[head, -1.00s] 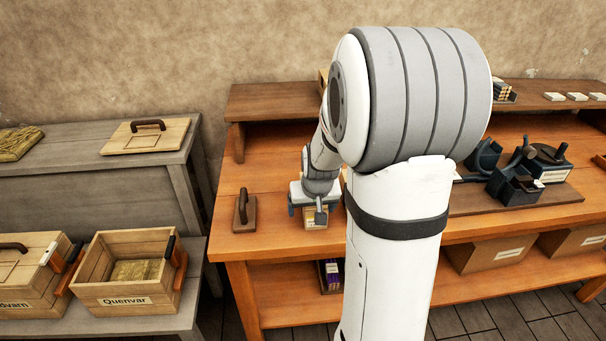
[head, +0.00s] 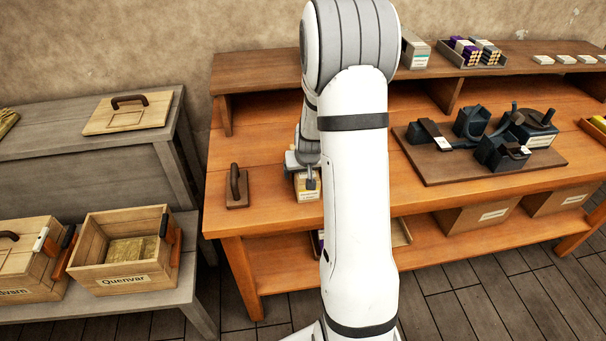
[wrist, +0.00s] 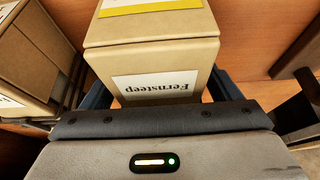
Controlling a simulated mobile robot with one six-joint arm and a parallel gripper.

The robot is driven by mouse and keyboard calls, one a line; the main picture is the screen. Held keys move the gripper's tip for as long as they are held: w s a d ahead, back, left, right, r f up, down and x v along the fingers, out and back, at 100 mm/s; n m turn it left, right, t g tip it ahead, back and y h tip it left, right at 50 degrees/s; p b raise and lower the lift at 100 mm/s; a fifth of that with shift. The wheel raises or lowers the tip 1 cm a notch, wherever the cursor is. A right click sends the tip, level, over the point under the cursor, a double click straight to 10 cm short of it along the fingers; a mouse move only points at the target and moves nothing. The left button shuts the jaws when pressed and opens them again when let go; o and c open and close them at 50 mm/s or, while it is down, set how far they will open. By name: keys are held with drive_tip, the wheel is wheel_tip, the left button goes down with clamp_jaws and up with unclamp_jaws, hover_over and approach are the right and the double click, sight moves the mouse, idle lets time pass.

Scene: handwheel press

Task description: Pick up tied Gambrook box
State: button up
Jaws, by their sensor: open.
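My gripper (head: 303,165) is low over the orange bench beside a tan box (head: 308,188). In the wrist view my gripper (wrist: 160,92) is open, with a dark finger on each side of a tan box (wrist: 150,55). The label on that box reads "Fernsteep", upside down. A white label with a yellow band is on its top face. A second tan box (wrist: 35,55) stands close on the left, its label mostly cut off. I cannot read the name Gambrook on any box, and I see no tie on the near box.
A brown block with a handle (head: 237,187) stands left of my gripper. The dark press parts (head: 500,140) sit on a board at the right. Cartons of sticks (head: 475,50) are on the upper shelf. The Quenvar crate (head: 122,250) is on the grey bench.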

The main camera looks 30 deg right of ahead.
drive_tip(key=shift+w+f, duration=0.15)
drive_tip(key=shift+f, duration=0.35)
drive_tip(key=shift+c, duration=0.5)
drive_tip(key=c, duration=1)
drive_tip(key=shift+r, duration=0.1)
drive_tip(key=shift+r, duration=1.8)
drive_tip(key=s+a+b, duration=0.2)
drive_tip(key=s+b, duration=0.2)
drive_tip(key=s, duration=0.4)
drive_tip(key=s+a+b, duration=0.3)
drive_tip(key=s+b, duration=0.1)
drive_tip(key=s, duration=0.5)
